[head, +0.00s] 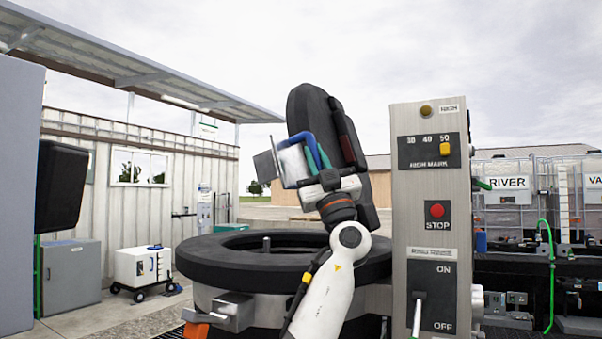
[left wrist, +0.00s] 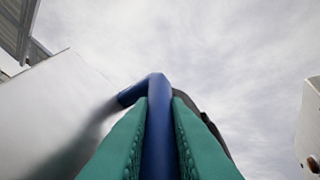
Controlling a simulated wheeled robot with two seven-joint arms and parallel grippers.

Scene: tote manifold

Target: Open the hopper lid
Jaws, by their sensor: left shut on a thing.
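The hopper lid (head: 303,108) is a thick black disc, seen nearly edge-on. It stands raised and close to upright above the right side of the hopper's round black rim (head: 205,259). A blue handle (head: 294,141) is on the lid's left side, and it also shows in the left wrist view (left wrist: 157,125). My left gripper (head: 318,160) has its green fingers closed on this handle; the fingers also show in the left wrist view (left wrist: 158,140). A grey metal plate (head: 265,164) is beside the handle. My right gripper is not in view.
A metal control post (head: 402,190) stands close to the right of my left arm, with a red stop button (head: 437,210) and an ON/OFF lever (head: 418,310). A white wheeled unit (head: 140,266) is at the left. Caged tanks (head: 510,215) stand at the right.

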